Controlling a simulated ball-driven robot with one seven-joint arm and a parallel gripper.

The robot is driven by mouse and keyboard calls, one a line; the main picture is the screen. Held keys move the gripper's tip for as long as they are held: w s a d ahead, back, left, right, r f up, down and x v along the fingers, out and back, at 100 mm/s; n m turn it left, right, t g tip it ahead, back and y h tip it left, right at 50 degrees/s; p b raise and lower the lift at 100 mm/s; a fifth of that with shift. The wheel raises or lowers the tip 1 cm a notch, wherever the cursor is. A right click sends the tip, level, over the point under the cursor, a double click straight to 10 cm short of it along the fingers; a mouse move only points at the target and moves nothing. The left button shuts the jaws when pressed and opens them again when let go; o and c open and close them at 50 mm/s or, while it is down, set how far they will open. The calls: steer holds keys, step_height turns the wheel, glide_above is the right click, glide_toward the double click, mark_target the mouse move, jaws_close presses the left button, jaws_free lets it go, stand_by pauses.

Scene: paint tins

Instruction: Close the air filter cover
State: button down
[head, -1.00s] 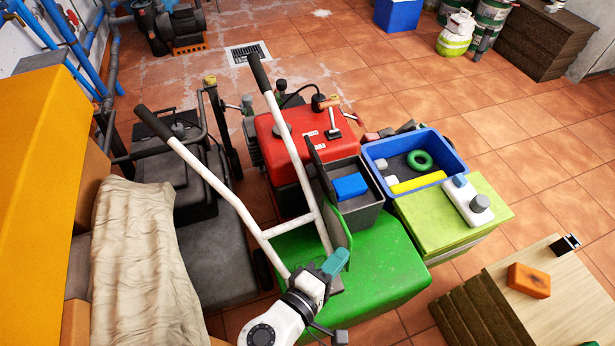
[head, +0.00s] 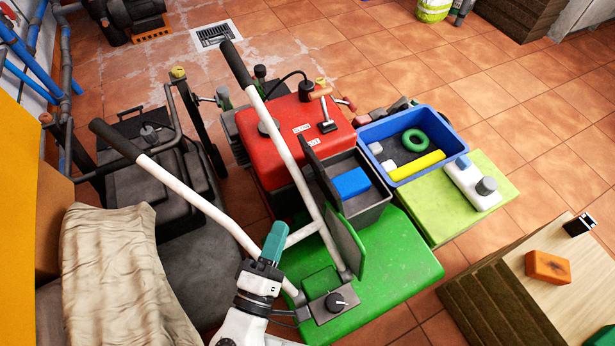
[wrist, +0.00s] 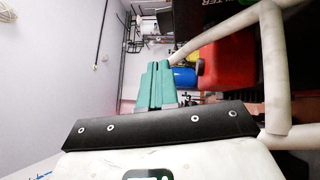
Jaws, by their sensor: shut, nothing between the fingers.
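The air filter box (head: 368,205) is an open dark box beside the red engine hood, with a blue block (head: 351,183) inside. Its cover appears to be the dark panel (head: 318,172) standing raised along the box's left side, partly hidden by a white handlebar. My gripper (head: 274,241) has teal fingers, shut and empty. It is left of the box and cover, apart from them, near the crossbar of the handles. The wrist view shows the shut fingers (wrist: 155,88) too; the cover cannot be made out there.
White handlebars (head: 292,160) rise between my gripper and the box. A green panel (head: 346,237) stands upright on the green housing (head: 400,262). A blue crate (head: 456,135) with a green ring is behind right. A wooden stand (head: 560,285) with an orange block is at right.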

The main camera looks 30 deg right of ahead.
mark_target(318, 168)
steer(key=x, duration=0.3)
steer(key=s+d+x, duration=0.1)
steer(key=x, duration=0.3)
steer(key=p+x, duration=0.1)
steer(key=x, duration=0.2)
steer(key=shift+d+r, duration=0.25)
steer(key=shift+d, duration=0.3)
steer(key=shift+d+r, duration=0.1)
steer(key=shift+d, duration=0.4)
steer(key=shift+d+r, duration=0.1)
steer(key=shift+d, duration=0.05)
